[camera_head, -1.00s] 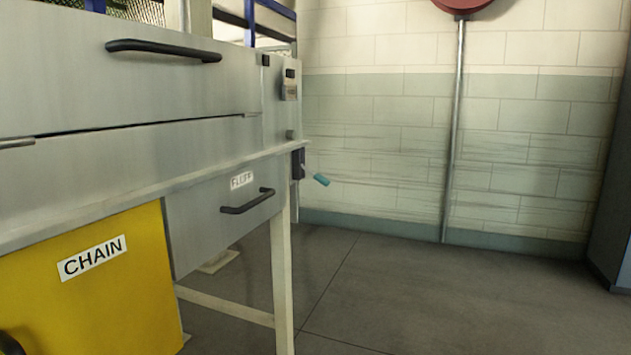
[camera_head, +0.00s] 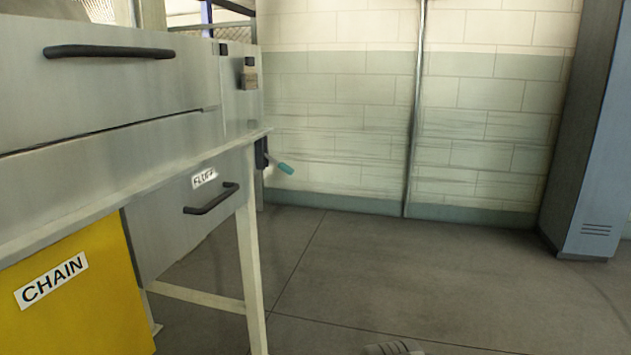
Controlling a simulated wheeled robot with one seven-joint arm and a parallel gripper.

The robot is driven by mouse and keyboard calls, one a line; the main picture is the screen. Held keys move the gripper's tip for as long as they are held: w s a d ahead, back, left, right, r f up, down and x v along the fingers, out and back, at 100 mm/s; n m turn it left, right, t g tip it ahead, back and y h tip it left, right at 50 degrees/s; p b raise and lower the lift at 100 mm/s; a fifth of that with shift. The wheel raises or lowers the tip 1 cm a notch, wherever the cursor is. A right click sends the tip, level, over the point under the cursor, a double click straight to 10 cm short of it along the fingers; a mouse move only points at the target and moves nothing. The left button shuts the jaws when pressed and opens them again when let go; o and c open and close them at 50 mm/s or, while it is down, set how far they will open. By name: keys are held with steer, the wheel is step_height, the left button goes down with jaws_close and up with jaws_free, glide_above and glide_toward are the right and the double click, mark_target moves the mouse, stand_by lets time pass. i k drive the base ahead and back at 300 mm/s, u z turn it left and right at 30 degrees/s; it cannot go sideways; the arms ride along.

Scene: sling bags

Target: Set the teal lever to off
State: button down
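The teal lever (camera_head: 286,168) sticks out to the right from a dark mount (camera_head: 261,154) on the far end of the grey metal machine. It tilts slightly downward toward its tip. No on or off marking is readable at this distance. A small grey ribbed piece (camera_head: 394,348) shows at the bottom edge and may be part of my own arm; I cannot tell. My gripper's fingers are not visible, and nothing touches the lever.
The machine has a long-handled drawer (camera_head: 110,75), a FLUFF drawer (camera_head: 190,209) and a yellow CHAIN panel (camera_head: 70,300). A blue-grey cabinet (camera_head: 585,140) stands at right. The floor (camera_head: 420,275) between is clear.

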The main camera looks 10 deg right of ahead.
mark_target(286, 168)
steer(key=z, duration=1.15)
steer(key=i, duration=2.3)
steer(key=u, duration=4.4)
